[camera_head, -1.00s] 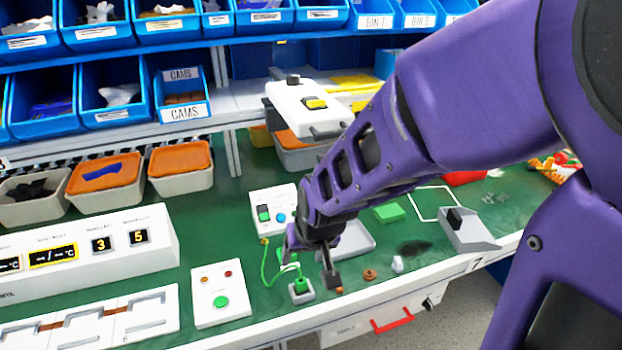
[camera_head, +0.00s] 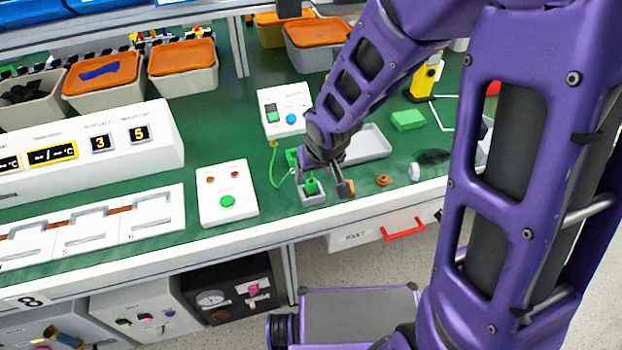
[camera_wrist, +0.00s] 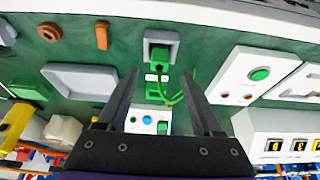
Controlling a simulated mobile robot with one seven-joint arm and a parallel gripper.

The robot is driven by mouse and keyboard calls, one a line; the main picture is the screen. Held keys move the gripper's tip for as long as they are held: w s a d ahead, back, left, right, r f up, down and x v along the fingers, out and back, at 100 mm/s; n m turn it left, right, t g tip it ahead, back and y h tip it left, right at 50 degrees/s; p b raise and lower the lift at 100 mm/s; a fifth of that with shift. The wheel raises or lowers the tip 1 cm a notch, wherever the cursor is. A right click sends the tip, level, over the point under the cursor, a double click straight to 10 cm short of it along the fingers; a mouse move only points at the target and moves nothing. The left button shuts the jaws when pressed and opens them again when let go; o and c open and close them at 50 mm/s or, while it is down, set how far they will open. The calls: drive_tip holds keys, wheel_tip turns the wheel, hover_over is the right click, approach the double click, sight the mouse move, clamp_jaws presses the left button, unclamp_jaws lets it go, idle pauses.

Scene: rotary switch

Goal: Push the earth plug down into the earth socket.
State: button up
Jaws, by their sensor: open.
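The green earth plug (camera_head: 311,186) stands in the grey earth socket (camera_head: 313,199) near the bench's front edge. The plug shows in the wrist view (camera_wrist: 160,54) with its green cable, and the grey socket (camera_wrist: 175,38) frames it. How deep the plug sits is unclear. My gripper (camera_wrist: 160,74) is open and empty, its dark fingers apart on either side of the plug's line in the wrist view. In the head view my gripper (camera_head: 325,182) is close to the plug, one dark finger right of the socket; the arm hides part of it.
A white panel with a green button (camera_head: 228,201) lies left of the socket. A switch box (camera_head: 284,112) stands behind. A grey tray (camera_head: 369,144), an orange ring (camera_head: 384,180) and a green block (camera_head: 408,119) lie to the right. The bench edge is close in front.

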sight(312, 180)
drive_tip(key=b+x, duration=0.2)
drive_tip(key=x, duration=0.3)
drive_tip(key=shift+w+f, duration=0.1)
clamp_jaws()
